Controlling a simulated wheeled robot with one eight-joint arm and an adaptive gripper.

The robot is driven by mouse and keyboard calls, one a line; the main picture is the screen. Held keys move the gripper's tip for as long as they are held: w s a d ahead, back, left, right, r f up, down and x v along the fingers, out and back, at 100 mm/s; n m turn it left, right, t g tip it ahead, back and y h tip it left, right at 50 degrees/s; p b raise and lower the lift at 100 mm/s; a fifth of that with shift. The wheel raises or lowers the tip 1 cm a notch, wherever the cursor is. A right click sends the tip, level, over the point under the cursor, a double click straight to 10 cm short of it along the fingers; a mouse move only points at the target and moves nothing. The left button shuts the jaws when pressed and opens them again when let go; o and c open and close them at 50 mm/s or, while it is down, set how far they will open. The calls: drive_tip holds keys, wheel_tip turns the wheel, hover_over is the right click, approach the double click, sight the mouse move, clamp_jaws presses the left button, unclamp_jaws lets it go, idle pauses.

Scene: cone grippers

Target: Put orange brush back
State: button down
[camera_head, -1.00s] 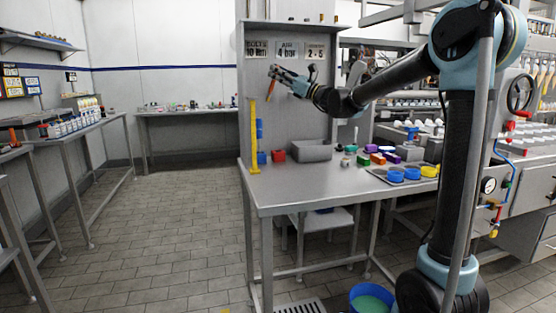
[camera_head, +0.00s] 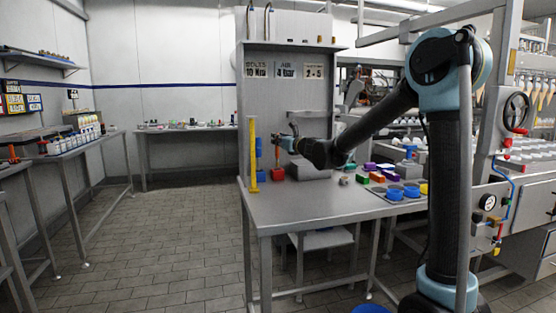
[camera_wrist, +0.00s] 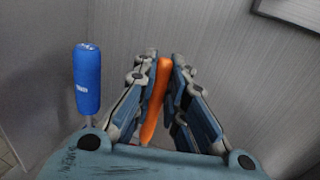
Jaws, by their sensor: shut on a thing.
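My gripper (camera_wrist: 158,72) is shut on the orange brush (camera_wrist: 154,105), whose long handle lies between the two fingers in the wrist view. In the head view my gripper (camera_head: 277,143) is low in front of the grey back panel, above the left end of the table. The brush (camera_head: 279,153) shows there only as a small orange piece, pointing down just above a red cup (camera_head: 277,174). I cannot tell whether the brush touches the cup. The brush's lower end is hidden in the wrist view.
A blue cylinder (camera_wrist: 87,80) stands left of my gripper in the wrist view. A yellow upright strip (camera_head: 253,155) stands at the panel's left edge. A grey bin (camera_head: 309,168), colored blocks (camera_head: 376,177) and blue cups (camera_head: 411,190) are to the right. The table front (camera_head: 300,205) is clear.

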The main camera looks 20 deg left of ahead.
sight(278, 151)
drive_tip(key=shift+f, duration=2.8)
drive_tip(key=c, duration=1.6)
unclamp_jaws()
drive_tip(key=shift+c, duration=0.2)
drive_tip(key=shift+s+d, duration=0.1)
drive_tip(key=v, duration=1.1)
drive_tip(key=shift+s+d, duration=0.25)
drive_tip(key=shift+d, duration=0.1)
